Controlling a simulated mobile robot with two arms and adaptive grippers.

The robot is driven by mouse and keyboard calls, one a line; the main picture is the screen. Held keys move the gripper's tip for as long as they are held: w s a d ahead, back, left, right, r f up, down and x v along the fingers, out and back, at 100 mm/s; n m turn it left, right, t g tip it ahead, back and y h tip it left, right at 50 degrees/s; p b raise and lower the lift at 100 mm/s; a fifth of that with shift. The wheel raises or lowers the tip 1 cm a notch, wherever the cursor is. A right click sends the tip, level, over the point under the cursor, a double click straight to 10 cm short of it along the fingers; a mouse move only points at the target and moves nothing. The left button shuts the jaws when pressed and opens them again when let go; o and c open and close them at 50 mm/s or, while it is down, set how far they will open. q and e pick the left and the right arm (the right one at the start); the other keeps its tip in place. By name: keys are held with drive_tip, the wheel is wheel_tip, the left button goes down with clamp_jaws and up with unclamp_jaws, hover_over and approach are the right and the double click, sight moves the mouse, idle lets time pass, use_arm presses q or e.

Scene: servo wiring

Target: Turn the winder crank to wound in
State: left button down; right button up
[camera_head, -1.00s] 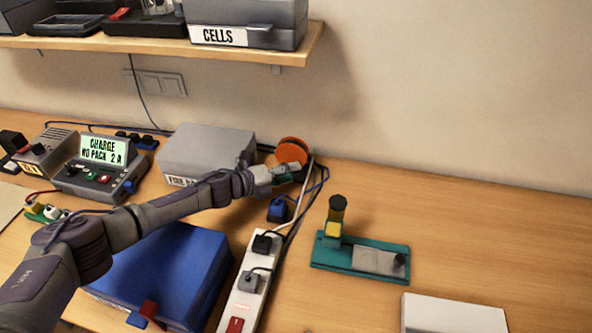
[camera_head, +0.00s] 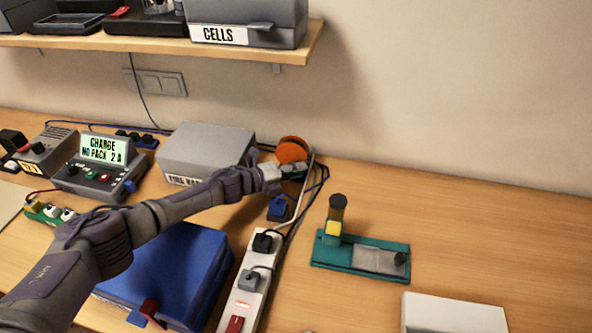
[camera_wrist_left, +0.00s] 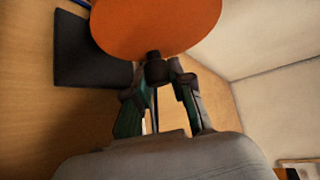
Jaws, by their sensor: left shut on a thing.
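The winder is an orange disc (camera_head: 291,149) at the back of the bench, near the wall. In the left wrist view the orange disc (camera_wrist_left: 155,22) fills the top middle. A small dark crank knob (camera_wrist_left: 156,71) shows just below it, between my left gripper's fingertips. My left gripper (camera_head: 292,170) reaches the front of the disc and is shut on the crank knob. The rest of the crank is hidden by the gripper and the disc. My right gripper is not in view.
A grey box (camera_head: 208,148) stands left of the winder. A blue plug block (camera_head: 279,208), dark cables and a white power strip (camera_head: 249,283) lie in front. A teal fixture (camera_head: 330,254) stands to the right.

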use_arm(q)
drive_tip(key=shift+a+r+m+y+p, duration=0.15)
drive_tip(key=shift+m+y+p, duration=0.2)
drive_tip(key=shift+p, duration=0.45)
drive_tip(key=y+p, duration=0.1)
drive_tip(key=p, duration=0.1)
drive_tip(key=m+y+p, duration=0.1)
drive_tip(key=p, duration=0.2)
drive_tip(key=a+m+y+p, duration=0.1)
drive_tip(key=y+p, duration=0.1)
drive_tip(key=p, duration=0.1)
drive_tip(key=shift+w+f, duration=0.1)
drive_tip(key=shift+f, duration=0.15)
drive_tip(key=shift+a+f+m+y+p, duration=0.2)
drive_tip(key=shift+f+m+y+p, duration=0.2)
drive_tip(key=shift+p, duration=0.5)
drive_tip(key=c, duration=1)
unclamp_jaws()
drive_tip(key=shift+r, duration=0.15)
